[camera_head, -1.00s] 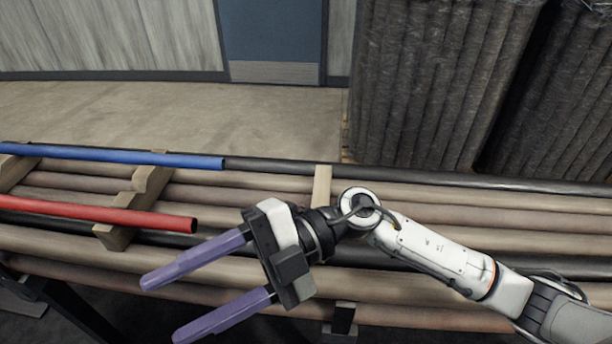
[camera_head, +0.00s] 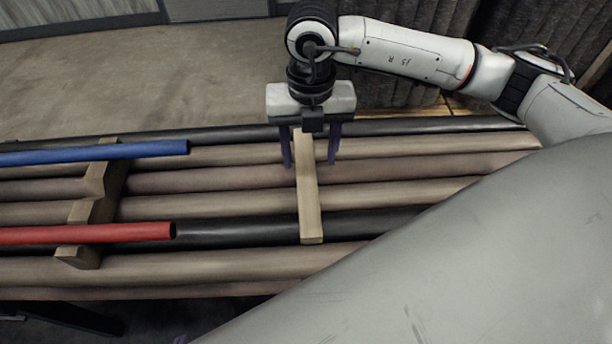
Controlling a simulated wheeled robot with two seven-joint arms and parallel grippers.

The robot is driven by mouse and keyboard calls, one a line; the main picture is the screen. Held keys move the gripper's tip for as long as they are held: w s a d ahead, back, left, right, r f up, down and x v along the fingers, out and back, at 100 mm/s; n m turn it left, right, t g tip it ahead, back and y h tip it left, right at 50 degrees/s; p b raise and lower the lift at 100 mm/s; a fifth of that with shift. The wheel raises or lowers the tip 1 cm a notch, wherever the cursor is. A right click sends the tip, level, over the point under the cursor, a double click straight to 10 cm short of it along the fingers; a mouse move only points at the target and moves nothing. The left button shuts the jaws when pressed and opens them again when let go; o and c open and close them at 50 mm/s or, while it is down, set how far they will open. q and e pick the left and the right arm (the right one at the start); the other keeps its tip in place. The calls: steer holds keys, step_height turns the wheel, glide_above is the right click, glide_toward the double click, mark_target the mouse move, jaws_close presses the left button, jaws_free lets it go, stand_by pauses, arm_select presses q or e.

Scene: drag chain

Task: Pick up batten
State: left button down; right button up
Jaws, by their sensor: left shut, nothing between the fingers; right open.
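A straight pale wooden batten (camera_head: 309,200) lies across the row of pipes near the middle of the head view. My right gripper (camera_head: 308,164) points down over the batten's far end. It is open, with one purple finger on each side of the batten and nothing gripped. Whether the fingers touch the pipes cannot be told. Only a small purple tip of my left gripper (camera_head: 181,340) shows at the bottom edge. It is shut and empty; the rest is out of view.
A notched wooden support (camera_head: 97,195) stands at left, with a blue tube (camera_head: 120,151) and a red tube (camera_head: 110,233) on it. Brown and black pipes run across. Wrapped bundles (camera_head: 430,112) stand behind. A large grey surface, possibly mine, hides the lower right.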

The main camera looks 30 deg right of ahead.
mark_target(306, 172)
steer(key=f, duration=0.5)
steer(key=shift+w+a+f+p, duration=0.1)
steer(key=shift+w+a+p, duration=0.2)
steer(key=shift+p, duration=0.1)
steer(key=c, duration=1.2)
